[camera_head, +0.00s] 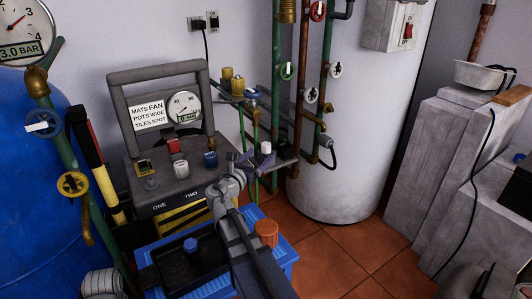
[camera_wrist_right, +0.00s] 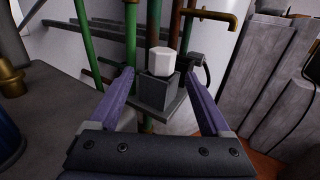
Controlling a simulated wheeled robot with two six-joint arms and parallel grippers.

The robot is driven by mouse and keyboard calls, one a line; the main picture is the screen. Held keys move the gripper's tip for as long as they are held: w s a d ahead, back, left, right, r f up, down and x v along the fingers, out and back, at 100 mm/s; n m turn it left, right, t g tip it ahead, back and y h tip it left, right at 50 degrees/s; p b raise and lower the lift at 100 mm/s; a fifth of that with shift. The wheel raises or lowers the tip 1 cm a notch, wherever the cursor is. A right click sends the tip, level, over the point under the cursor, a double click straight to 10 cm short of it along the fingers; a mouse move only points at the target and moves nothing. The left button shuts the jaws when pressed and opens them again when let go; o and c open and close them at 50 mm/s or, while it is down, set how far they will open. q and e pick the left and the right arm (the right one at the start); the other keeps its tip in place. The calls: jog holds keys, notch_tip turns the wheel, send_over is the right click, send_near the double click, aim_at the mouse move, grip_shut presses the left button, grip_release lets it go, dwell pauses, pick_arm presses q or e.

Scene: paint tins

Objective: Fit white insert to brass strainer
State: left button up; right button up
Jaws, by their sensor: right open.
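The white insert (camera_wrist_right: 162,62), a small faceted piece, stands upright on a grey block (camera_wrist_right: 157,92) on a small grey shelf. It also shows in the head view (camera_head: 266,147). My right gripper (camera_wrist_right: 158,76) is open and empty, with its two purple fingers spread either side of the insert and block, apart from them. In the head view my right gripper (camera_head: 250,160) is just left of the insert. Several brass fittings show, including one on the left green pipe (camera_head: 37,80); I cannot tell which is the strainer. My left gripper is out of view.
A control panel (camera_head: 152,207) with knobs and a gauge stands left of the gripper. Green and copper pipes (camera_head: 303,60) rise close behind the insert. A blue crate (camera_head: 285,254) is below, a white tank (camera_head: 350,150) to the right, and grey stepped blocks (camera_head: 430,150) beyond.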

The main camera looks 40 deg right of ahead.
aim_at(264, 152)
jog(key=x, duration=0.5)
jog(key=shift+d+r, duration=0.1)
jog(key=shift+r, duration=0.15)
jog(key=shift+c, duration=0.4)
grip_shut()
